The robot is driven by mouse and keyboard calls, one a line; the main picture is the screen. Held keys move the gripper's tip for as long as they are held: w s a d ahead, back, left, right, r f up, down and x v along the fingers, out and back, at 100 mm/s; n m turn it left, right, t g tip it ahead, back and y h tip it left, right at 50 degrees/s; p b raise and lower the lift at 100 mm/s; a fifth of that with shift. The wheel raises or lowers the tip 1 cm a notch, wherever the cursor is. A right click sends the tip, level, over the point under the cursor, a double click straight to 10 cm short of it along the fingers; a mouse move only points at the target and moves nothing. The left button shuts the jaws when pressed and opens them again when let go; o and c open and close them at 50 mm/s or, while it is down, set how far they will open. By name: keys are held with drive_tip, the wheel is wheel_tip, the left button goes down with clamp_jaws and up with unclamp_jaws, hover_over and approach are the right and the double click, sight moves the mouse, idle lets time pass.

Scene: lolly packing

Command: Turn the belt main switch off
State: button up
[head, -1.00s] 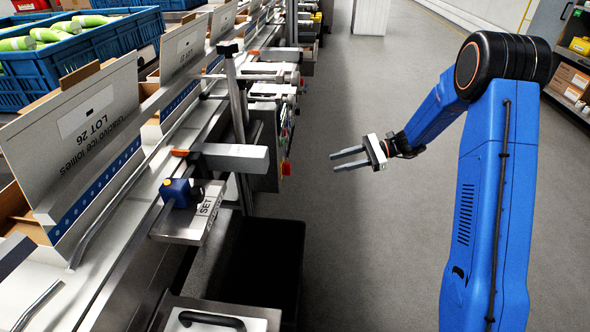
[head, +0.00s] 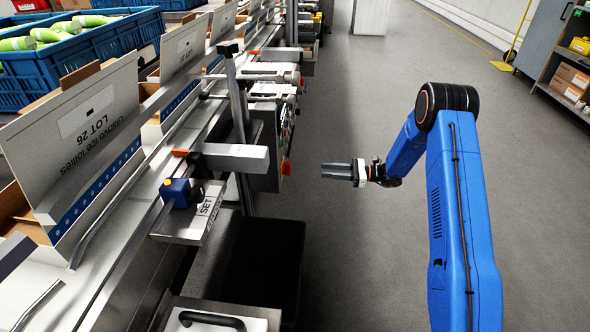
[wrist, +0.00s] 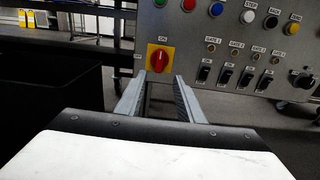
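The belt main switch is a red rotary knob (wrist: 159,60) on a yellow plate, low at the left end of the steel control panel. Its handle looks close to upright, pointing at a small label above; another label sits to its left. In the head view the red knob (head: 287,169) shows at the panel's near lower corner. My gripper (head: 324,171) is level with it, to its right, with a gap between. In the wrist view my gripper's fingers (wrist: 156,79) are apart and empty, below the knob and pointing toward it.
The control panel (wrist: 225,40) carries coloured push buttons, several black gate toggles (wrist: 225,76) and a round black knob (wrist: 302,80) right of the switch. A dark bin (head: 262,262) stands below the line. The grey floor (head: 370,90) beside my arm is clear.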

sight(287, 169)
drive_tip(key=a, duration=1.4)
drive_tip(key=shift+w, duration=0.25)
clamp_jaws()
